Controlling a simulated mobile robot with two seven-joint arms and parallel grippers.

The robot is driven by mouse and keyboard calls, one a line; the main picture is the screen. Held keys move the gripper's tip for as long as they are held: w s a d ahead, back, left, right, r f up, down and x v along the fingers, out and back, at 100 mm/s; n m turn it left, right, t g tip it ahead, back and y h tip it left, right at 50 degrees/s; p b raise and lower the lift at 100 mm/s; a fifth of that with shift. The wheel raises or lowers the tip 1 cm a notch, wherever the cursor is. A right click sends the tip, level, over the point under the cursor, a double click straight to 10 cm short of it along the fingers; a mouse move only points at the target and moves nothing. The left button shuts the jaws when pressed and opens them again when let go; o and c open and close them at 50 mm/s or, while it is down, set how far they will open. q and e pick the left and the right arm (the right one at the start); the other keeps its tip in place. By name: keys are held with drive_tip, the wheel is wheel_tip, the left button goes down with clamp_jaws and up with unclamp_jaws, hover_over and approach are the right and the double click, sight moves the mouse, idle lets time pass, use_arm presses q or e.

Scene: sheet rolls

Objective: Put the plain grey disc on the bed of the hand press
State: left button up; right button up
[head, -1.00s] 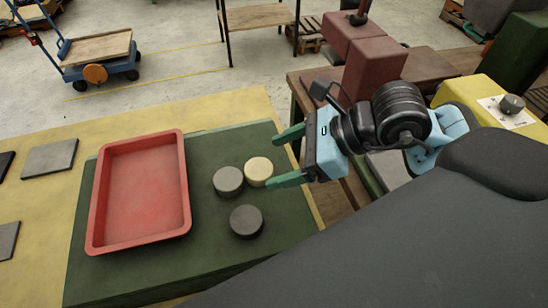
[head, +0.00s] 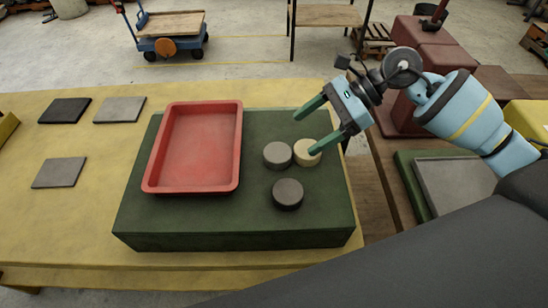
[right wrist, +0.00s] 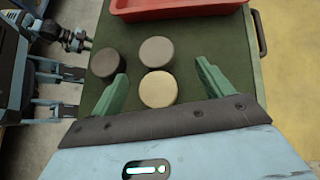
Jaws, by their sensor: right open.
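Three discs lie on the dark green board right of the red tray: a mid-grey disc (head: 278,155), a cream disc (head: 307,152) and a darker grey disc (head: 287,194). The mid-grey disc also shows in the right wrist view (right wrist: 157,52), behind the cream one (right wrist: 158,88). My right gripper (head: 306,132) is open and empty above the discs. In the right wrist view, the cream disc appears between its green fingers. A red machine (head: 440,60) with a dark handle, possibly the hand press, stands at the back right; I cannot make out its bed clearly. My left gripper is not in the head view.
The red tray (head: 195,145) is empty, on the green board (head: 240,235). Several flat dark and grey plates (head: 120,109) lie on the yellow table (head: 60,225). A green-edged grey plate (head: 455,183) lies right, partly behind my arm. A blue cart (head: 172,30) stands on the floor.

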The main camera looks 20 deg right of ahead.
sight(281, 151)
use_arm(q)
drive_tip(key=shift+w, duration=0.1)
use_arm(e)
drive_tip(key=shift+x, duration=1.15)
drive_tip(key=shift+s+p+x, duration=0.2)
drive_tip(key=shift+p+x, duration=0.25)
drive_tip(key=shift+x, duration=0.65)
drive_tip(key=shift+s+p+x, duration=0.15)
drive_tip(key=shift+p+x, duration=0.3)
drive_tip(key=shift+x, duration=0.6)
drive_tip(key=shift+w+a+f, duration=0.1)
drive_tip(key=shift+a+f, duration=0.25)
drive_tip(key=shift+a, duration=0.15)
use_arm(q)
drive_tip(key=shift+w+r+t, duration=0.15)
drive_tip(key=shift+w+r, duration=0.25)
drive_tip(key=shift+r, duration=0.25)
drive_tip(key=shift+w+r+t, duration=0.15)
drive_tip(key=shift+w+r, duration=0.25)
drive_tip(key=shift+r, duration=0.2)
use_arm(e)
drive_tip(key=c, duration=1.2)
drive_tip(key=shift+o, duration=0.2)
drive_tip(key=shift+r, duration=0.1)
